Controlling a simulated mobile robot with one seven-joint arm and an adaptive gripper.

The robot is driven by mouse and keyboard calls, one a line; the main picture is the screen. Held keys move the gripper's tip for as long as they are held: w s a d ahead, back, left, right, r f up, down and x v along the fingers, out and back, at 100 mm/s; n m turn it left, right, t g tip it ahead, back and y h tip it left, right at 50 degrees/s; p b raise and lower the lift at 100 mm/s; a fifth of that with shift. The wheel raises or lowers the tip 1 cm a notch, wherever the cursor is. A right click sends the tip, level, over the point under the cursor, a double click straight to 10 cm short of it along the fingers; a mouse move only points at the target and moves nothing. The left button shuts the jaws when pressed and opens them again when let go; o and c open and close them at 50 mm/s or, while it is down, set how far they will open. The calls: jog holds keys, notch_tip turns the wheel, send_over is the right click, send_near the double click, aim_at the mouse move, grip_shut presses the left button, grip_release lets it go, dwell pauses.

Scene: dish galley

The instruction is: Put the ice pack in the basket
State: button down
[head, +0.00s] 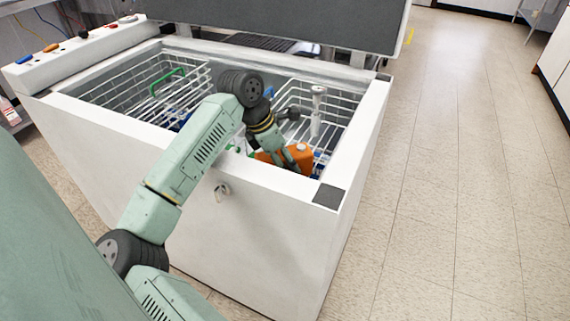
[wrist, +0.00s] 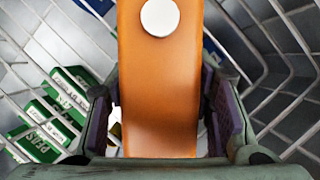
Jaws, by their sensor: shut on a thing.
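The ice pack is an orange block with a round white cap. It shows in the head view (head: 300,155) inside the white chest freezer, and upright in the middle of the wrist view (wrist: 158,85). My gripper (wrist: 160,115) is shut on it, with a dark pad on each side. In the head view my gripper (head: 286,160) reaches down into the freezer at the right. A white wire basket (head: 343,98) hangs at the freezer's right end, close to the ice pack. A second wire basket (head: 130,88) with a green handle hangs at the left. I cannot tell whether the pack is inside a basket.
Green boxes marked peas (wrist: 45,145) lie at the left in the wrist view, behind wires. The freezer's white rim (head: 362,115) surrounds the opening, and its dark lid (head: 280,18) stands raised behind. A pale upright object (head: 317,105) stands at the right basket. Floor at right is clear.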

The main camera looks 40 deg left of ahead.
jog(key=shift+f, duration=0.75)
jog(key=shift+f, duration=0.1)
jog(key=shift+f+b, duration=0.15)
jog(key=shift+b, duration=0.15)
jog(key=c, duration=0.8)
grip_release()
jog(key=shift+o, duration=0.2)
